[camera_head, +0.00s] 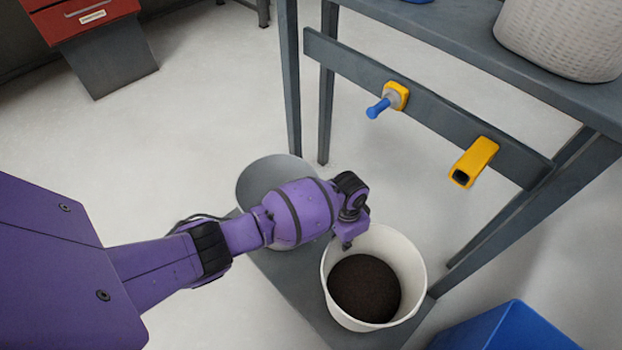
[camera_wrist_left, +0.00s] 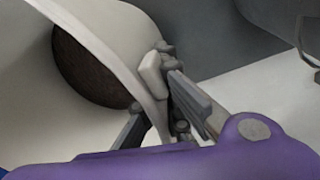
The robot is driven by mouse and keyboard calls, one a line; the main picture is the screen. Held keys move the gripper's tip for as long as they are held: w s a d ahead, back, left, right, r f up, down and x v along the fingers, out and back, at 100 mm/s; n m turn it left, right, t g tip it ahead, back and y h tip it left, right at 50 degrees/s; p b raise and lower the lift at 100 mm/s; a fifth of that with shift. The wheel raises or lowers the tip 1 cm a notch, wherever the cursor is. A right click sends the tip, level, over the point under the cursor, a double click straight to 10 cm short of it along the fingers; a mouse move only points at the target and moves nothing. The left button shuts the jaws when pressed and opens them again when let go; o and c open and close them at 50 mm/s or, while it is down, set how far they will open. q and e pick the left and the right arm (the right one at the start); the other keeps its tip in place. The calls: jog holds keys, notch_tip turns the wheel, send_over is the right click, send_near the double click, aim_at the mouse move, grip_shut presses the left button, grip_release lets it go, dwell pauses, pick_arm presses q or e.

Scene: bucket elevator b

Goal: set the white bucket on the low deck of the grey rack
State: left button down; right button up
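The white bucket (camera_head: 414,262), with dark brown material inside, is upright over the right part of the grey rack's low deck (camera_head: 291,287). I cannot tell whether its base touches the deck. My left gripper (camera_head: 347,243) reaches its near-left rim from the left. In the left wrist view the fingers (camera_wrist_left: 155,105) lie on both sides of the bucket wall (camera_wrist_left: 115,50) and look closed on it. My right gripper is in neither view.
The rack's upper shelf (camera_head: 455,38) holds a white woven basket (camera_head: 565,40). A rail (camera_head: 430,105) below carries a blue-tipped yellow fitting (camera_head: 394,97) and a yellow block (camera_head: 473,162). A blue bin (camera_head: 507,330) is at lower right. Open floor lies left of the rack.

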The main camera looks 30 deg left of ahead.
pick_arm(q)
jog(key=shift+w+d+f+b, duration=0.1)
jog(key=shift+w+f+b, duration=0.05)
jog(key=shift+f, duration=0.3)
jog(key=shift+w+d+f+b, duration=0.1)
jog(key=shift+w+f+b, duration=0.05)
jog(key=shift+f, duration=0.45)
jog(key=c, duration=2)
grip_release()
jog(key=shift+s+a, duration=0.1)
jog(key=shift+a, duration=0.05)
jog(key=r+p, duration=0.1)
jog(key=r, duration=0.3)
jog(key=r+p, duration=0.2)
jog(key=r, duration=0.2)
jog(key=a+r+p, duration=0.1)
jog(key=r+p, duration=0.1)
jog(key=r, duration=0.2)
jog(key=shift+w+r, duration=0.1)
jog(key=shift+w, duration=0.2)
